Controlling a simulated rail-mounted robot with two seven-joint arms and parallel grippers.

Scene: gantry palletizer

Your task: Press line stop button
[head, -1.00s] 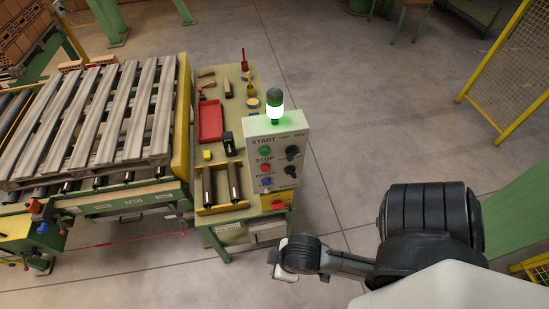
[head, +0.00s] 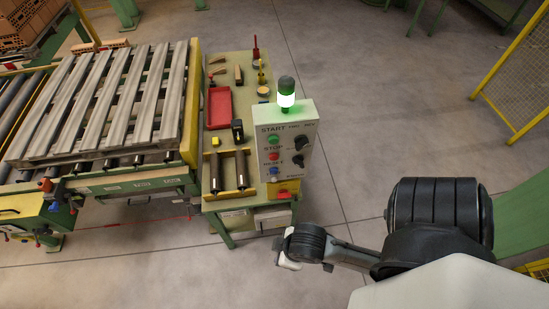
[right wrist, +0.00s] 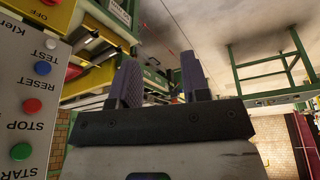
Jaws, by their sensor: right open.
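The grey control panel (head: 304,128) stands at the right end of the green bench. Its red STOP button (head: 273,155) sits between the green START button (head: 274,140) and the blue RESET button (head: 275,170). In the right wrist view the panel appears upside down at the left edge, with the red STOP button (right wrist: 32,105) in clear sight. My right gripper (right wrist: 162,84) is open and empty, its two dark fingers apart, to the side of the panel and not touching it. In the head view it is near the bench's front right corner. My left gripper is out of view.
A lit green signal lamp (head: 286,92) tops the panel. The bench holds a red tray (head: 219,107), rollers and small tools. A wooden pallet (head: 100,100) lies on the conveyor to the left. The floor (head: 370,110) right of the panel is clear.

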